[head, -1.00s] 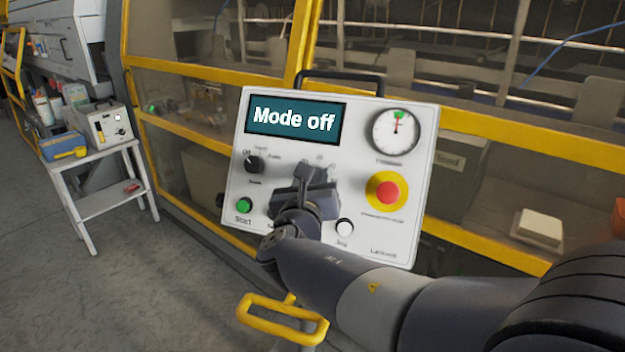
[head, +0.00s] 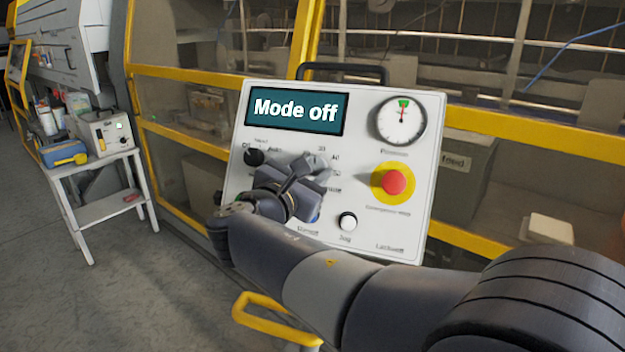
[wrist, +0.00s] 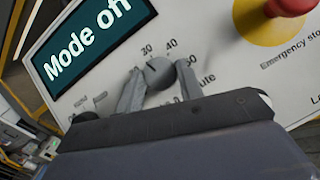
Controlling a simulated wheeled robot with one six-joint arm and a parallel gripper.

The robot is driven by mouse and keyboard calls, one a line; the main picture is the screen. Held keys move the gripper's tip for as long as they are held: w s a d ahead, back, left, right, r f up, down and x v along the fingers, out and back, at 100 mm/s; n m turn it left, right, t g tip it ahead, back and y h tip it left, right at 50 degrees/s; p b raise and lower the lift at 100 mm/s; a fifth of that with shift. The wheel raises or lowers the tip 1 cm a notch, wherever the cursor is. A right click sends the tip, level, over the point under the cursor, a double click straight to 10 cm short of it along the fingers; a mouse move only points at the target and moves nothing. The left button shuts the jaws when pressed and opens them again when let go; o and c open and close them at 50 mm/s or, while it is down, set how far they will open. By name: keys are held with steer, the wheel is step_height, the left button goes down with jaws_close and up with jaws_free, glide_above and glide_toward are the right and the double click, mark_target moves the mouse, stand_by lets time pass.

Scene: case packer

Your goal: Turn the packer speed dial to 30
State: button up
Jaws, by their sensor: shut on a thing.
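The speed dial (wrist: 158,73) is a small grey round knob on the white control panel, seen in the wrist view between my two fingers. My gripper (wrist: 161,80) is shut on it, one finger on each side. Printed numbers 20 and 40 show above the knob, with more print to its right. A dark pointer line on the knob seems to lean up and left, near the 20, but its exact reading is unclear. In the head view my gripper (head: 308,170) covers the dial. The panel's screen (head: 296,109) reads "Mode off".
Close to my gripper on the panel (head: 362,245) are a black mode knob (head: 254,157), a white jog button (head: 347,221) and a red emergency stop (head: 395,181). A round gauge (head: 401,120) sits at top right. A small side table (head: 108,210) stands at left.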

steer(key=shift+a+m+g+h, duration=0.15)
steer(key=shift+m+g+h, duration=0.5)
steer(key=shift+m, duration=1.35)
steer(key=o, duration=1)
steer(key=b+v, duration=0.2)
steer(key=v, duration=0.8)
steer(key=shift+s+a, duration=0.2)
steer(key=shift+a, duration=0.1)
